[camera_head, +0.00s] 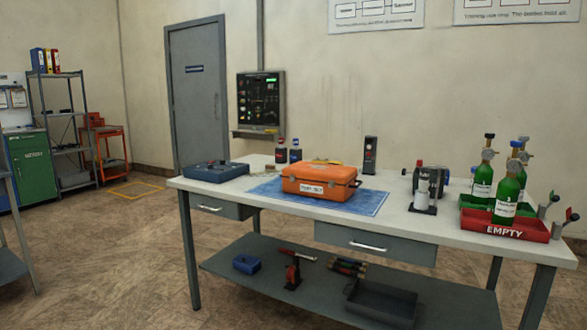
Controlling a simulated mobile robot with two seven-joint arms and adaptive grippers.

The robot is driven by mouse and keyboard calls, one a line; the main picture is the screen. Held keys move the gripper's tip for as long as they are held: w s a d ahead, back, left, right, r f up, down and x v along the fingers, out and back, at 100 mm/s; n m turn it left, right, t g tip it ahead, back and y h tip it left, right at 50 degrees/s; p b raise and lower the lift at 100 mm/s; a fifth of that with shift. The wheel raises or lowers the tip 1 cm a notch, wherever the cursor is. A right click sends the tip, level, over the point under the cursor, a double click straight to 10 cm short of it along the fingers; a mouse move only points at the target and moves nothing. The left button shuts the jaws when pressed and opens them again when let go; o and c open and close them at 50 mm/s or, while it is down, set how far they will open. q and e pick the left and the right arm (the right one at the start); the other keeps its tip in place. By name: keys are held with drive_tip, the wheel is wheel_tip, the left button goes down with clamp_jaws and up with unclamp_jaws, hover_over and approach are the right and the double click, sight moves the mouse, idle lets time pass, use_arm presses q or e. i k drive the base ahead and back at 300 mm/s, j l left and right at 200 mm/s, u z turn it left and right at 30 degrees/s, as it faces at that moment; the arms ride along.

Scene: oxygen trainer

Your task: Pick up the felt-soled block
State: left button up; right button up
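I cannot tell for sure which thing is the felt-soled block; no felt sole shows. A small blue block (246,264) with a dark top lies on the lower shelf of the workbench, at its left. A small tan piece (253,160) sits on the bench top behind a flat blue case (216,171), partly hidden and too small to make out. Neither of my grippers is in view, and nothing is seen being held.
Open floor (110,260) lies left.

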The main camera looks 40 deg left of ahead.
sight(269, 167)
drive_tip(key=j+z, duration=0.35)
drive_tip(key=j, duration=0.8)
drive_tip(key=k+j+z, duration=0.1)
drive_tip(key=j, duration=1)
